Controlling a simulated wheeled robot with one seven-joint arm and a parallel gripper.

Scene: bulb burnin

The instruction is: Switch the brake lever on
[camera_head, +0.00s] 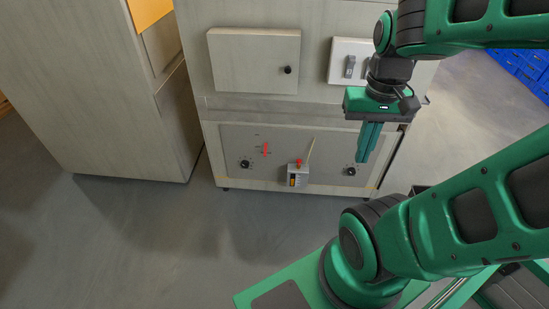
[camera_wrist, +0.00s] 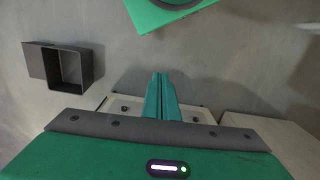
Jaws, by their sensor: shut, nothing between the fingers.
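The grey cabinet's lower panel (camera_head: 222,140) carries a small red lever or pointer (camera_head: 265,149) and, to its right, a small grey box (camera_head: 298,178) with a red-tipped part on top and a pale rod beside it. I cannot tell for sure which of these is the brake lever. My gripper (camera_head: 364,159) hangs pointing down, in front of the panel's right part in the picture, to the right of the grey box. Its green fingers are together and empty. In the wrist view my gripper (camera_wrist: 161,76) is also shut, and neither red part can be made out.
Dark knobs sit on the panel, left (camera_head: 245,164) and right (camera_head: 350,171). Above are a closed door (camera_head: 245,60) and a switch plate (camera_head: 338,48). A taller cabinet (camera_head: 95,90) stands left. A dark open box (camera_wrist: 85,68) shows in the wrist view. Floor (camera_head: 170,230) in front is clear.

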